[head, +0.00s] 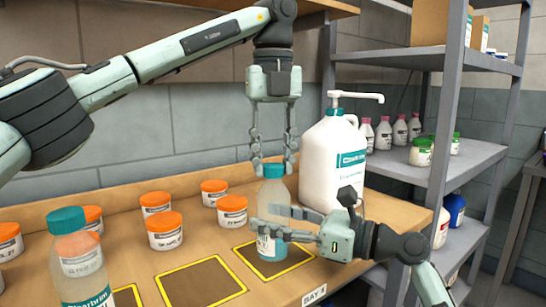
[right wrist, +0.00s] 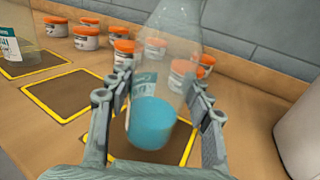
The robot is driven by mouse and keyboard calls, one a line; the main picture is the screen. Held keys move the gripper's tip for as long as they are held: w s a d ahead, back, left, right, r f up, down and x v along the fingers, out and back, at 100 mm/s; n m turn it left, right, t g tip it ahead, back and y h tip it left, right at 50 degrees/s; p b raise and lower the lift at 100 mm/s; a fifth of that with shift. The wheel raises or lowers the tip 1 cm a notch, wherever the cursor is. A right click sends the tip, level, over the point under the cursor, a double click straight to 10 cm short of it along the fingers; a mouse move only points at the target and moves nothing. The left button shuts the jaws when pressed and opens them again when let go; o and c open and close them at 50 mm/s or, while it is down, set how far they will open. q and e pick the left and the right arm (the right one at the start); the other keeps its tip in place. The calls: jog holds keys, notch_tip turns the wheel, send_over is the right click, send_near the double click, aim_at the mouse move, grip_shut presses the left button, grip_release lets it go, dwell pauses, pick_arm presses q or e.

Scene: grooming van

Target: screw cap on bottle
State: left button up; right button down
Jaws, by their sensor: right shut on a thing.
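A clear bottle with teal liquid (head: 272,245) stands upright at the yellow-edged square nearest the shelf. My right gripper (head: 268,222) is shut around its body from the right. The right wrist view shows the bottle (right wrist: 153,120) between the fingers; its top is out of frame there. A teal cap (head: 272,171) is at the bottle's top in the head view. My left gripper (head: 273,168) points straight down, with its fingertips on either side of the cap. I cannot tell whether they press on it, or how far the cap is threaded.
Another teal-capped bottle (head: 80,265) stands at the front left. Several orange-lidded jars (head: 163,230) stand along the back. A large white pump jug (head: 333,160) is close behind my right gripper. A grey shelf rack (head: 440,165) stands at right. The middle square (head: 200,282) is empty.

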pick_arm(q)
grip_shut()
jog(key=m, duration=1.2)
jog(key=shift+m, duration=0.3)
jog(key=m, duration=0.5)
jog(key=o, duration=0.6)
grip_release()
jog(key=shift+r, duration=2.25)
